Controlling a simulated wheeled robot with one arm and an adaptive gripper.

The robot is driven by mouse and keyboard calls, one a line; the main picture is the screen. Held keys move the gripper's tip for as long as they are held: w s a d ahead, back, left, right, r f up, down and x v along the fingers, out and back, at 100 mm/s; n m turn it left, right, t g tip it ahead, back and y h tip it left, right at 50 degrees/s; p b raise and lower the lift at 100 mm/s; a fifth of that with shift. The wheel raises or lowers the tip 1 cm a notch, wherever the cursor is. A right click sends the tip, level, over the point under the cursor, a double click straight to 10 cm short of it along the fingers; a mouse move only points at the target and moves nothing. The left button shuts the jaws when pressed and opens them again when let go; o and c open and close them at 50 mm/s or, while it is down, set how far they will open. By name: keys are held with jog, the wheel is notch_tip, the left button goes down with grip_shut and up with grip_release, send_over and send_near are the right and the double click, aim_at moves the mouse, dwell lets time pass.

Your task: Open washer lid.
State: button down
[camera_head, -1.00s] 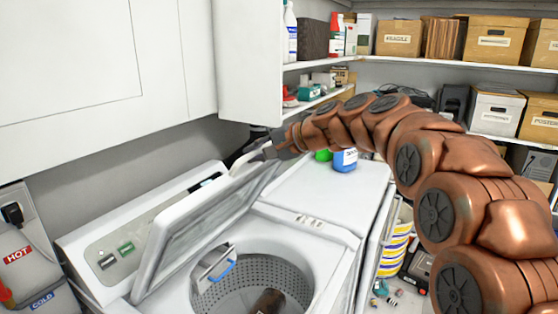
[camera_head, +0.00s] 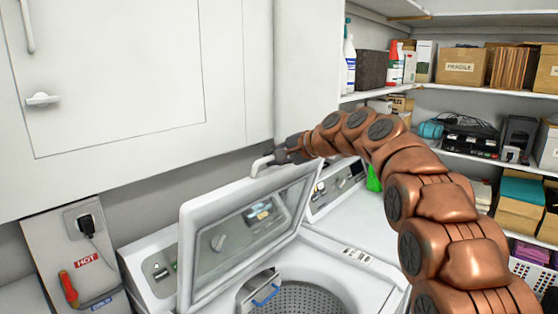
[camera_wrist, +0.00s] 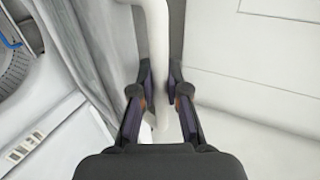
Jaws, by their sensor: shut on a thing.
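The washer lid (camera_head: 232,232), a white frame with a clear window, stands raised and tilted up over the washer (camera_head: 362,275). My gripper (camera_head: 280,157) is at this handle, just below the wall cabinet. In the wrist view the handle (camera_wrist: 157,50) runs between the two fingers of my gripper (camera_wrist: 160,98), which are shut around it. The washer's drum (camera_head: 318,298) shows partly below the lid, with a blue-handled metal part (camera_head: 262,290) at its rim. The lid hides part of the control panel (camera_head: 160,268).
White wall cabinets (camera_head: 110,90) hang close above the lid. Shelves with bottles and boxes (camera_head: 462,66) are at the right. A wall box with a plug (camera_head: 85,222) and red-handled valve stands at the left. A green bottle (camera_head: 374,178) is behind my arm.

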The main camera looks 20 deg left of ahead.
jog(key=shift+w+a+r, duration=0.15)
jog(key=shift+w+a, duration=0.05)
jog(key=shift+a, duration=0.1)
jog(key=c, duration=1.4)
grip_release()
jog(key=shift+c, duration=0.2)
jog(key=shift+d, duration=0.1)
